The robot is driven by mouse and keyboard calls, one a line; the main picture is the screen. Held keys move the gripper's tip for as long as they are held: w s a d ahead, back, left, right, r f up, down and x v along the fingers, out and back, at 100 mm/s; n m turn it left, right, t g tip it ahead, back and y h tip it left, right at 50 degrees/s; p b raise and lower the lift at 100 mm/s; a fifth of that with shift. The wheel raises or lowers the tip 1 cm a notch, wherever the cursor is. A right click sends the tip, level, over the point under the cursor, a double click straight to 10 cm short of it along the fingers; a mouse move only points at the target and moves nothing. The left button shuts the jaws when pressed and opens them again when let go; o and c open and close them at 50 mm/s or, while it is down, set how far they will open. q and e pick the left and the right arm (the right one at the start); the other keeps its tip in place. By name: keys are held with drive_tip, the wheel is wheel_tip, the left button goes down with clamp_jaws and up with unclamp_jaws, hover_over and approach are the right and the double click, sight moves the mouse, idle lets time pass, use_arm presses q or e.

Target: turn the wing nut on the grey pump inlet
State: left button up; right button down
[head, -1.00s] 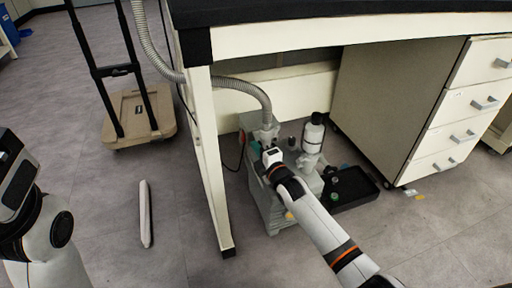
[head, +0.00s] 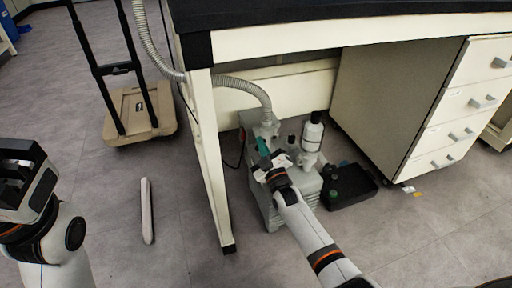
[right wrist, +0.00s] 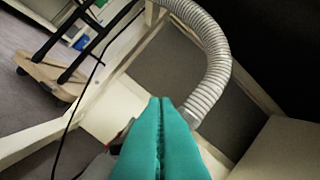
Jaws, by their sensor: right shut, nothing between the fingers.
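The grey pump (head: 262,208) stands on the floor under the bench. A ribbed grey hose (head: 250,87) drops to its inlet (head: 267,122), and the hose also shows in the right wrist view (right wrist: 208,65). The wing nut cannot be made out; the fingers or the low detail may hide it. My right gripper (head: 262,147) is at the pump's top, just below the inlet in the picture. Its teal fingers (right wrist: 160,140) are pressed together and empty. Whether they touch the inlet cannot be told. My left gripper (head: 22,178) is at the left edge, far from the pump; its fingertips are unclear.
A bench leg (head: 212,160) stands close left of the pump. A trolley (head: 138,112) and a pale bar (head: 147,210) are on the open floor left.

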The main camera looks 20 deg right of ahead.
drive_tip(key=m+h, duration=0.1)
drive_tip(key=m, duration=0.2)
drive_tip(key=m+h, duration=0.2)
drive_tip(key=m, duration=0.2)
drive_tip(key=d+m+h, duration=0.1)
drive_tip(key=m, duration=0.2)
drive_tip(key=shift+f+m+t+h, duration=0.3)
drive_tip(key=shift+f+m+h, duration=0.1)
drive_tip(key=shift+d, duration=0.1)
drive_tip(key=shift+s+f, duration=0.1)
drive_tip(key=shift+f, duration=0.15)
drive_tip(key=shift+r, duration=0.1)
